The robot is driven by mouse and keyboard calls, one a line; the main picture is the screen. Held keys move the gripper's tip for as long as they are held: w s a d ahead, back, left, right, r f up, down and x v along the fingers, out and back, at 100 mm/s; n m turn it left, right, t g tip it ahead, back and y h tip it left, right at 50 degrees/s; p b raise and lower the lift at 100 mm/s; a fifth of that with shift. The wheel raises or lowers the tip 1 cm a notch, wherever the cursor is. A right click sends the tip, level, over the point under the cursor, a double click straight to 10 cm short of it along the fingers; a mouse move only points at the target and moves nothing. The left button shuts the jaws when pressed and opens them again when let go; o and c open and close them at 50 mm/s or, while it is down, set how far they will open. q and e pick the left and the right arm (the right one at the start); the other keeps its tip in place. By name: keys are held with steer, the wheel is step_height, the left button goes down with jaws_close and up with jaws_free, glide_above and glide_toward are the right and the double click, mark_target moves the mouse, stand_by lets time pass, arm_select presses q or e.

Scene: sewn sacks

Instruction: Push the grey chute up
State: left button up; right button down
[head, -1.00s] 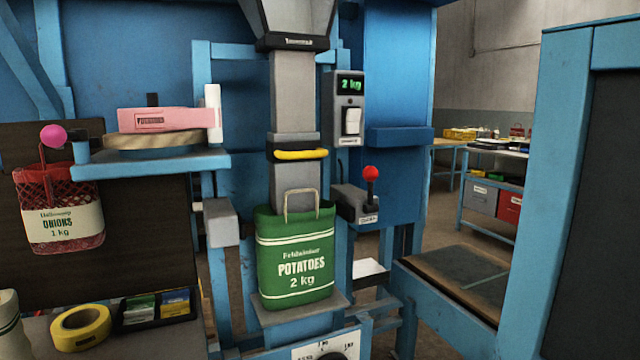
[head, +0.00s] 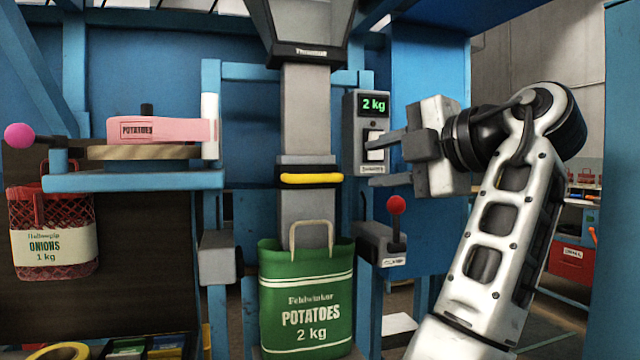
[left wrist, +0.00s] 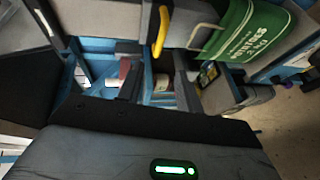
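The grey chute (head: 305,215) hangs in the middle of the head view, with a yellow handle (head: 311,178) across its front. Its lower end goes down into the mouth of a green potato sack (head: 306,300), which hides that end. My left gripper (head: 375,162) is right of the chute at about handle height, pointing left. Its two fingers are apart, one above the other, with nothing between them. In the left wrist view, turned sideways, the yellow handle (left wrist: 160,30) and green sack (left wrist: 245,30) show near the top. My right gripper is not in view.
A display box reading 2 kg (head: 367,130) stands behind the gripper's fingers. A red-knobbed lever (head: 395,215) is just below. A blue shelf (head: 130,181) with a pink potato block (head: 165,130) and a hanging red onion net (head: 52,235) are at left.

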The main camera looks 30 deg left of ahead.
mark_target(318, 177)
arm_select(q)
steer(key=x, duration=1.5)
steer(key=shift+a+f, duration=0.1)
steer(key=shift+a, duration=0.05)
jaws_close()
